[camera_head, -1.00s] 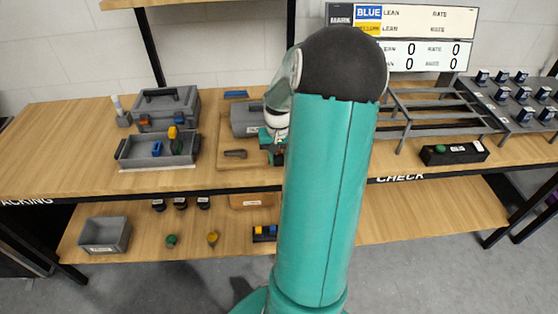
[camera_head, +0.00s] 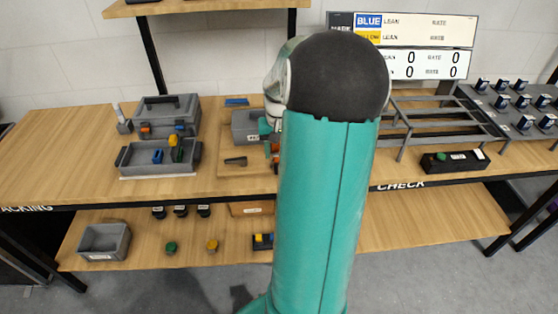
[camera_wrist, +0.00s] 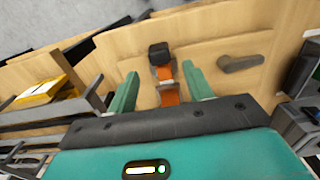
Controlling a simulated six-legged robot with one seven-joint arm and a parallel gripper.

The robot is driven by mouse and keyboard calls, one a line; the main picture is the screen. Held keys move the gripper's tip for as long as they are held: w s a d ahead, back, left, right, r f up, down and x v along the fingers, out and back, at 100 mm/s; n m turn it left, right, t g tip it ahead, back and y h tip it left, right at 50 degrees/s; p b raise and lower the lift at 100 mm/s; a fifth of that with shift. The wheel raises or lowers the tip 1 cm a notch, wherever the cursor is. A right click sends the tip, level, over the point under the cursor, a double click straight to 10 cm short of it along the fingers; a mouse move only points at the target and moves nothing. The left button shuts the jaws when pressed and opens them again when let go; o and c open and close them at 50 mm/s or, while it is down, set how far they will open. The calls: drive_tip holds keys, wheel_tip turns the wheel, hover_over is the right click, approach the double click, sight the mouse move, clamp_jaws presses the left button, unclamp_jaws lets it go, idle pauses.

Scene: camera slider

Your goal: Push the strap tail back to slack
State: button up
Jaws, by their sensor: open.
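In the wrist view an orange strap (camera_wrist: 168,91) with a black block (camera_wrist: 159,52) at its far end lies over the wooden board. The strap shows between the two green fingers of my gripper (camera_wrist: 160,82). My gripper is open, with a gap on both sides of the strap. I cannot tell how much slack the strap has. In the head view my arm hides most of the strap; a small orange patch (camera_head: 275,148) shows at its left edge.
A dark handle-shaped piece (camera_wrist: 240,63) lies right of the strap in the wrist view.

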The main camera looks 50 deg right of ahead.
wheel_tip(320, 180, up, 8)
drive_tip(key=shift+f, duration=0.1)
idle(0.6)
